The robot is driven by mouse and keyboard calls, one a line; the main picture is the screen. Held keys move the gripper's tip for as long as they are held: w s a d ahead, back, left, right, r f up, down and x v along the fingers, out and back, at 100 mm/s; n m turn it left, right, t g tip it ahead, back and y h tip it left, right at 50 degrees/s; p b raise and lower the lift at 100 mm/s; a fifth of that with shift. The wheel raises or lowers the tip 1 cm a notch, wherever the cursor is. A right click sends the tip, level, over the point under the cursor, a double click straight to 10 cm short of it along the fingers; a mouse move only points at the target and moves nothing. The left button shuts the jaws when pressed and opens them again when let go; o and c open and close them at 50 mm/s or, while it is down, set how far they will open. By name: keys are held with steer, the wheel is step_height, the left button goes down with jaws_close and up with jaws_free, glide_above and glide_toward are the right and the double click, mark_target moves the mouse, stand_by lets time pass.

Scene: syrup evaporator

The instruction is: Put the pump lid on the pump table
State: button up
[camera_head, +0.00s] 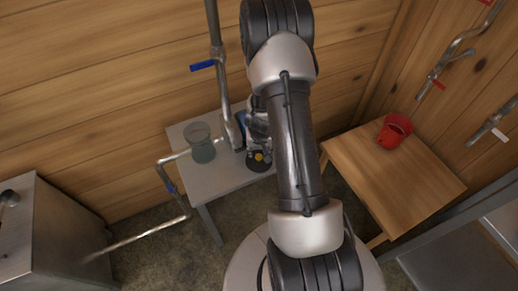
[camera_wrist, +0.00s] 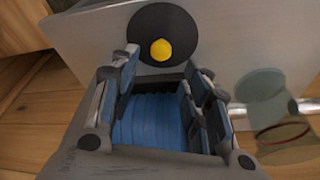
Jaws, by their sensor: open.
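The pump lid (camera_wrist: 163,33) is a black disc with a yellow knob. It appears to lie flat, knob up, on the grey pump table (camera_wrist: 88,42). In the head view the lid (camera_head: 257,161) shows near the table's (camera_head: 222,181) right front edge, just below my gripper. My gripper (camera_wrist: 160,68) is open, and nothing is held between its fingers. In the wrist view the lid is just beyond the fingertips, apart from them. A blue ribbed body (camera_wrist: 150,122) shows behind and between the fingers. My arm hides part of the table's right side in the head view.
A clear glass vessel (camera_head: 201,146) stands on the table's left, with metal pipes around it. A wooden table (camera_head: 392,184) with a red bucket (camera_head: 394,131) is at the right. A metal evaporator box (camera_head: 62,240) stands at the left. The table's front middle is clear.

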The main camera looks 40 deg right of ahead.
steer(key=a+r+n+t+y+p, duration=0.1)
steer(key=a+r, duration=0.5)
steer(key=r, duration=0.4)
steer(key=s+a+r+n, duration=0.15)
steer(key=a+r, duration=0.35)
steer(key=r, duration=0.5)
steer(key=a+r+n+t+y+p, duration=0.1)
steer(key=a+r+n, duration=0.1)
steer(key=a+r, duration=0.6)
steer(key=s+a+r+n, duration=0.1)
steer(key=s+a+r, duration=0.1)
steer(key=s+r, duration=0.4)
steer(key=s+a+r+n, duration=0.1)
steer(key=s+r, duration=0.5)
steer(key=s, duration=0.6)
steer(key=shift+a+n, duration=0.35)
steer(key=shift+a, duration=0.35)
steer(key=shift+f, duration=0.15)
steer(key=shift+f+b, duration=0.9)
steer(key=shift+b, duration=0.05)
